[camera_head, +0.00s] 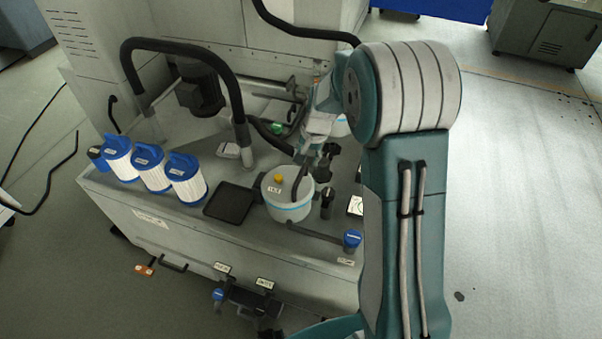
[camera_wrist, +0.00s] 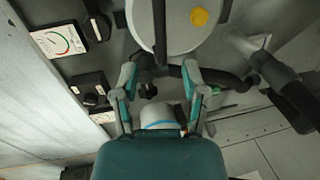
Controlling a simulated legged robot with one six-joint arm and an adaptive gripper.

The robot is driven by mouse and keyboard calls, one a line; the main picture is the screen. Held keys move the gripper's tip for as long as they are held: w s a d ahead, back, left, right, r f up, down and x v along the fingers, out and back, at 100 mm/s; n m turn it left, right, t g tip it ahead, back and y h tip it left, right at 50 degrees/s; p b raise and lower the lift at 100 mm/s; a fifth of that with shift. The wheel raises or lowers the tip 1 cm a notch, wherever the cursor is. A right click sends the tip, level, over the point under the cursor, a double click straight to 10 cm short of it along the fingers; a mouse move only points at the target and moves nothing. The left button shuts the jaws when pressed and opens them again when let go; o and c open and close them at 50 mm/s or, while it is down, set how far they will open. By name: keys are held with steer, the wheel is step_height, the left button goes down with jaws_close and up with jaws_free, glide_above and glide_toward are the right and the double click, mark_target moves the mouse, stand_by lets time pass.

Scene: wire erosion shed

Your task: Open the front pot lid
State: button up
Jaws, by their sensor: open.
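The front pot (camera_head: 289,205) is white with a pale blue band and stands upright on the grey bench. Its pale lid (camera_head: 270,189) is on it, with a yellow knob (camera_head: 278,178) and a dark bar across the right side. In the wrist view the lid (camera_wrist: 181,38) fills the top middle, with the yellow knob (camera_wrist: 199,17) and the dark bar (camera_wrist: 159,30). My gripper (camera_head: 310,158) is above the pot's rear right edge. In the wrist view its fingers (camera_wrist: 160,70) are spread, with the lid's edge just beyond them. Nothing is visibly held.
A second white pot (camera_head: 341,126) stands behind, mostly hidden by my arm. Dark valves (camera_head: 327,200) stand close on the right.

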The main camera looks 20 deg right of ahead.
mark_target(300, 175)
steer(key=f, duration=0.2)
steer(key=a+f, duration=0.1)
steer(key=f, duration=0.2)
steer(key=w+f, duration=0.1)
steer(key=f, duration=0.1)
steer(key=shift+a+f, duration=0.2)
steer(key=shift+f, duration=0.1)
steer(key=shift+s, duration=0.1)
jaws_close()
